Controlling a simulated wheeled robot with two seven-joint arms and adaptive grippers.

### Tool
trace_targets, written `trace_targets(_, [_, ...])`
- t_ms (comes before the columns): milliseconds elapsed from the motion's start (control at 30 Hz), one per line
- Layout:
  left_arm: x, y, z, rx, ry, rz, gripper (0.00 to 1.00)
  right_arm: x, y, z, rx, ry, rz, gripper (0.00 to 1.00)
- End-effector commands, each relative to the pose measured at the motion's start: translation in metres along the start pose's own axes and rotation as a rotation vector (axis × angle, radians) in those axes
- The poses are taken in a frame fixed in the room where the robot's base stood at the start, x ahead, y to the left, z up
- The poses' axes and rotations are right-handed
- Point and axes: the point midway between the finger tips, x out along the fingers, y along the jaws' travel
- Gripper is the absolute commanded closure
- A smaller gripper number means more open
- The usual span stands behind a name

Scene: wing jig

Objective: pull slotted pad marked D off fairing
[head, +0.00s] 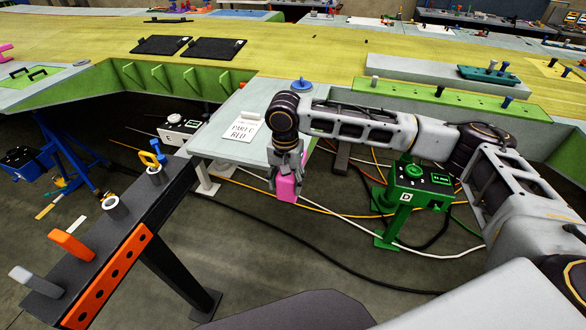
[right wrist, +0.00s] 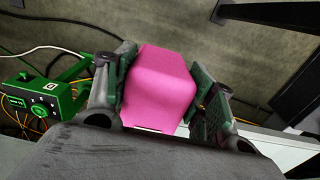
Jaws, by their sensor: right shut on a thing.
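My right gripper (head: 288,188) is shut on a pink block (head: 286,189), held in the air in front of the grey bench edge. In the right wrist view the block (right wrist: 160,90) sits between both fingers of the gripper (right wrist: 162,100). I see no letter on the block. I cannot pick out a slotted pad marked D on a fairing in these views. A letter D shows on a green box (head: 418,181) on a green stand. My left gripper is not in view.
A dark rail (head: 130,225) with rings, pegs and an orange plate stands at the left. A grey bench (head: 215,147) carries a paper card (head: 242,128) and a blue knob (head: 301,84). Cables cross the floor. The yellow-green wing surface (head: 290,50) spans the back.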

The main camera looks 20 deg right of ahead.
Motion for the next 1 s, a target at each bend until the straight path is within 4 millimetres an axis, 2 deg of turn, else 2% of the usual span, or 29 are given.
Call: trace_targets(1000, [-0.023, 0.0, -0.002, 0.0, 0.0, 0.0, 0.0, -0.001, 0.0, 0.031, -0.001, 0.0, 0.0, 0.69])
